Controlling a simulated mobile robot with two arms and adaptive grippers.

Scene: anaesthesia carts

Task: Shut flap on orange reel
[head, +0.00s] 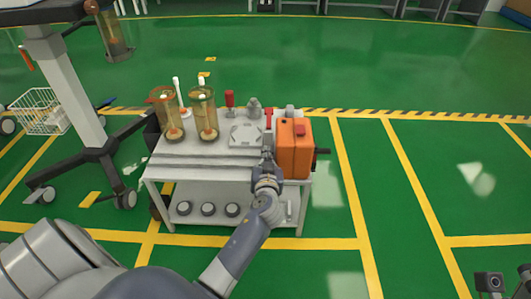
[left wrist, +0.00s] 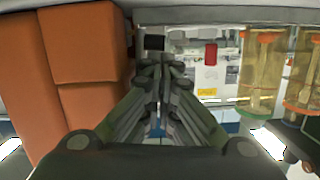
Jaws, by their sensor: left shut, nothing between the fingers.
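The orange reel (head: 294,152) is a boxy orange unit at the right end of the cart top, with a red piece on its upper face and a dark handle on its right side. In the left wrist view its orange faces (left wrist: 88,85) fill the left side, divided by seams. I cannot tell which face is the flap or how far it stands open. My left gripper (head: 266,158) is just left of the reel's front; in the wrist view its fingers (left wrist: 163,72) are together and empty, right of the orange faces.
The cart (head: 190,160) holds two amber cylinders (head: 203,115), a grey plate (head: 245,136) and a red-topped item (head: 229,99). Round black-and-white items sit on its lower shelf. A wheeled stand (head: 75,85) and a white wire basket (head: 40,112) are left.

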